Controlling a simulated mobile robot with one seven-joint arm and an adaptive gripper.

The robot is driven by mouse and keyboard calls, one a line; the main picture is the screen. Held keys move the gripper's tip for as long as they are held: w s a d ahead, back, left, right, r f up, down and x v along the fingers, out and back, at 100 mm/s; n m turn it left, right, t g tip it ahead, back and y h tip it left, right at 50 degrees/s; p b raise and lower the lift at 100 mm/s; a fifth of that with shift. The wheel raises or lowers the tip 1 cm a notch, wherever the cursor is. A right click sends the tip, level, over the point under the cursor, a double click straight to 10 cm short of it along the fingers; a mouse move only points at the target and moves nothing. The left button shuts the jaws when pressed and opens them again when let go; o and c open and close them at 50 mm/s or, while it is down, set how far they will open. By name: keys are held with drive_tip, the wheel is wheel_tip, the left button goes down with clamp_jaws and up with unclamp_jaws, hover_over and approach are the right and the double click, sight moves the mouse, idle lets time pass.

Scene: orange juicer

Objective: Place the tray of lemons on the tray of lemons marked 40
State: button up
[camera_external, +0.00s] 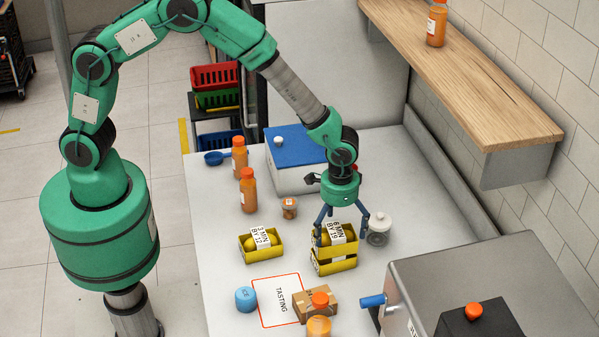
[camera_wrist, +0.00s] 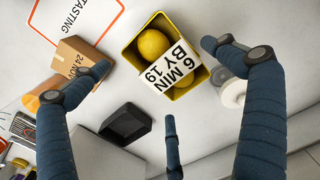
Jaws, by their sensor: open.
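A yellow tray of lemons (camera_external: 349,247) with a white card sits on top of another yellow tray (camera_external: 335,267), as a stack on the white table. In the wrist view the upper tray (camera_wrist: 133,60) holds lemons, and its card reads "6 MIN BY 19". A second tray of lemons (camera_external: 262,253), with a card that seems to read "3 MIN BY 12", stands alone to the left. I cannot read a 40 on any tray. My gripper (camera_external: 341,226) is open just above the stack, pointing down. Its fingers (camera_wrist: 154,58) are spread on either side of the upper tray, apparently not gripping it.
A cardboard box (camera_external: 314,301) and the "TASTING" sheet (camera_external: 276,283) lie in front. A clear lidded jar (camera_external: 379,228) stands close right of the stack. Orange bottles (camera_external: 248,190) and a blue-lidded box (camera_external: 296,145) stand behind. A grey machine (camera_external: 470,270) fills the front right.

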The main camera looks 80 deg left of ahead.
wheel_tip(320, 180, up, 8)
drive_tip(key=shift+r, duration=0.2)
idle(0.4)
drive_tip(key=shift+r, duration=0.1)
wheel_tip(320, 180, up, 14)
drive_tip(key=t, duration=0.1)
hover_over(337, 234)
drive_tip(key=s+a, duration=0.4)
drive_tip(key=a, duration=0.3)
drive_tip(key=s+a+r+t, duration=0.2)
drive_tip(key=s+a+r, duration=0.5)
drive_tip(key=s+r, duration=0.3)
drive_tip(key=s+a+r+t, duration=0.1)
drive_tip(key=s+a+r, duration=0.1)
drive_tip(key=s, duration=0.5)
drive_tip(key=s+a+r, duration=0.3)
drive_tip(key=s, duration=0.4)
drive_tip(key=s+a+r+t, duration=0.1)
drive_tip(key=s+a+r, duration=0.2)
drive_tip(key=s, duration=0.4)
drive_tip(key=shift+s+a+t, duration=0.15)
drive_tip(key=shift+a+t, duration=0.15)
